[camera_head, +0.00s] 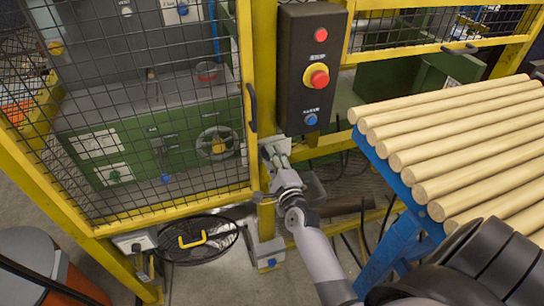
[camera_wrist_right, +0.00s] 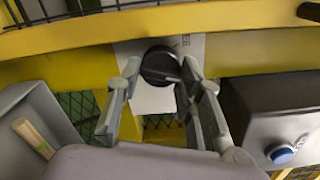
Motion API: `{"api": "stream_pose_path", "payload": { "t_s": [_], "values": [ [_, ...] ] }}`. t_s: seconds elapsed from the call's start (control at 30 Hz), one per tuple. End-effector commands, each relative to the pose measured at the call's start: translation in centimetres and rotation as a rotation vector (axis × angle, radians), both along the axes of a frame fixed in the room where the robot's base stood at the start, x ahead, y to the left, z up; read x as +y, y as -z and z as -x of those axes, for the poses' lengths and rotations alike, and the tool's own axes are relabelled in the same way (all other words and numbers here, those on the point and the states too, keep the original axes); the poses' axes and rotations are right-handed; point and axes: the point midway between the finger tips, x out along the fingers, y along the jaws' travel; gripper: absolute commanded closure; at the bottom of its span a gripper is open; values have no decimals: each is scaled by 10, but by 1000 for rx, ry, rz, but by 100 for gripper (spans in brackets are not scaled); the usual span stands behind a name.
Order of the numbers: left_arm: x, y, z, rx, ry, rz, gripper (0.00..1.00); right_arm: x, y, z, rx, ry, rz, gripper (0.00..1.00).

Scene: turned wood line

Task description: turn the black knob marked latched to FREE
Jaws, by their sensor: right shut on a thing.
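The black knob (camera_wrist_right: 158,62) sits on a pale plate (camera_wrist_right: 150,98) fixed to the yellow post, in the right wrist view. My right gripper (camera_wrist_right: 162,72) is shut on the knob, with one finger on each side of it. In the head view my right gripper (camera_head: 277,156) reaches the plate below the control box, and the knob is hidden behind its fingers. The knob's marking cannot be read. My left gripper is not in view.
The dark control box (camera_head: 312,68) with red and blue buttons hangs just above my right gripper. A mesh guard door (camera_head: 150,110) stands to the left. Wooden rods (camera_head: 455,140) lie on a blue rack (camera_head: 396,185) close to the right of my arm.

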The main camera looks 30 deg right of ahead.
Motion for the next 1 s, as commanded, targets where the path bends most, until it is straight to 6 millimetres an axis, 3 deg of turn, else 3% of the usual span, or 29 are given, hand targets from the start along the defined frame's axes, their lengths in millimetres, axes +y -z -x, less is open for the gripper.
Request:
{"api": "stream_pose_path", "payload": {
  "t_s": [0.33, 0.87, 0.9, 1.0],
  "values": [
    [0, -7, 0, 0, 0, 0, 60, 0, 0, 0, 38, -1, 146, 94],
    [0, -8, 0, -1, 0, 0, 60, 1, 1, 0, 45, -1, 171, 94],
    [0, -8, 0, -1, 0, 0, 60, 1, 1, 0, 45, -1, 170, 64],
    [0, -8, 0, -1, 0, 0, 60, 0, 1, 0, 44, -1, 170, 57]
  ]
}}
